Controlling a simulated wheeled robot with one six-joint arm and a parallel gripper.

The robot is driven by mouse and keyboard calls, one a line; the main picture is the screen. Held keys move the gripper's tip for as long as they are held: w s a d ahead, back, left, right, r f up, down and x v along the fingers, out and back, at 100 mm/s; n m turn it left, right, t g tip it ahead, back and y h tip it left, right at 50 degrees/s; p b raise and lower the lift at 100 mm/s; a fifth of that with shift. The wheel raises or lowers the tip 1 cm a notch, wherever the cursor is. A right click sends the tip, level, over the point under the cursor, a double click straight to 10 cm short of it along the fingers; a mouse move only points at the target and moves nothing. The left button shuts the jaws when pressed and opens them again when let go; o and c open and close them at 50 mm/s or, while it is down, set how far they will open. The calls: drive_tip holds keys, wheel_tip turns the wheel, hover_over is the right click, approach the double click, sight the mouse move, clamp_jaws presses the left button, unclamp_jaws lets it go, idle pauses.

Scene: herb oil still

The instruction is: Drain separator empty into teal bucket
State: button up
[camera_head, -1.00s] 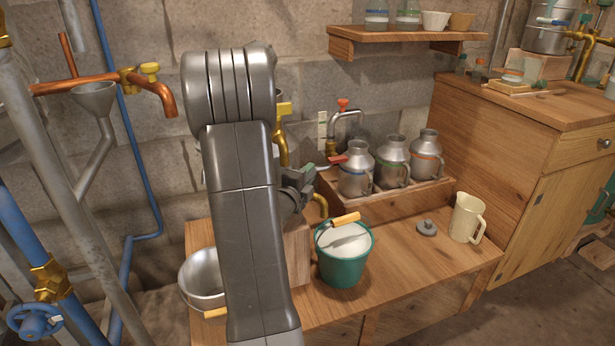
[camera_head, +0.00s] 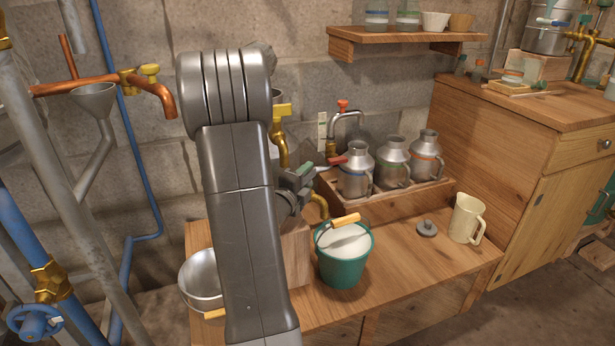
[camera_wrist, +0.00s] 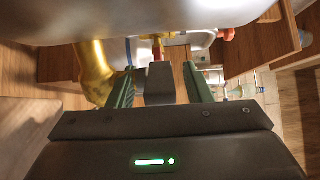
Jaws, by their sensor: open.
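The teal bucket (camera_head: 343,272) stands upright on the low bench, with a pale whitish inside and its wooden grip raised above the rim. The separator is mostly hidden behind my arm in the head view; a brass pipe (camera_head: 281,145) and a brass spout (camera_head: 320,206) show beside the arm. A large grey metal vessel (camera_wrist: 130,15) fills the top of the wrist view. My gripper (camera_wrist: 158,78) is open, its green fingers spread beside a grey block; I cannot tell what that block belongs to. In the head view, my gripper (camera_head: 314,172) is close to a red lever (camera_head: 337,160).
Several metal cans (camera_head: 392,163) stand in a wooden tray behind the bucket. A cream jug (camera_head: 465,217) and a grey lid (camera_head: 427,228) are to the right. A metal bowl (camera_head: 200,280) is left of my arm. The bench front right of the bucket is clear.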

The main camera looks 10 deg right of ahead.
drive_tip(key=p+v, duration=0.2)
drive_tip(key=v, duration=1.1)
drive_tip(key=shift+d, duration=0.1)
drive_tip(key=b+x, duration=0.2)
drive_tip(key=x, duration=1.2)
